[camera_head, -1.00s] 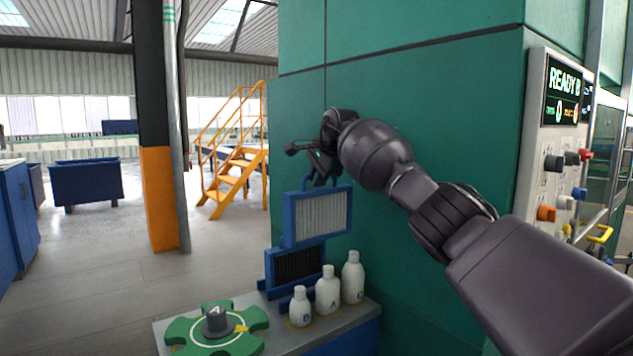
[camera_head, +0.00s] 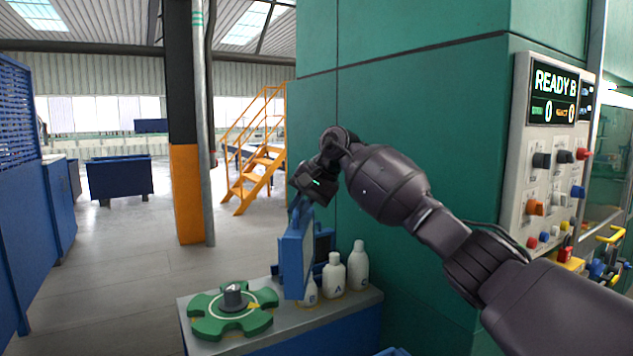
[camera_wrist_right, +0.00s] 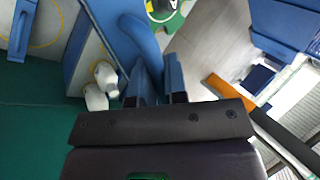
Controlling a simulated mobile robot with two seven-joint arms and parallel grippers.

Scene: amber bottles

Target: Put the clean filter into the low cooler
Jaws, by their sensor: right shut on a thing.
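The clean filter, a blue frame (camera_head: 295,258) that showed pale pleats earlier, hangs upright below my right gripper (camera_head: 301,205), now turned nearly edge-on. My right gripper is shut on its top. In the right wrist view, blue parts of the held filter (camera_wrist_right: 140,38) show at the fingers (camera_wrist_right: 158,86). Another blue frame (camera_head: 325,242), which held dark pleats earlier, stands behind it, mostly hidden. I cannot make out the low cooler for certain. My left gripper is not in view.
White bottles (camera_head: 334,274) stand on the grey counter (camera_head: 205,338), partly behind the held filter. A green star-shaped wheel (camera_head: 232,311) lies to their left. A green machine wall (camera_head: 430,130) and a control panel (camera_head: 549,150) are at right. Open floor (camera_head: 120,260) lies at left.

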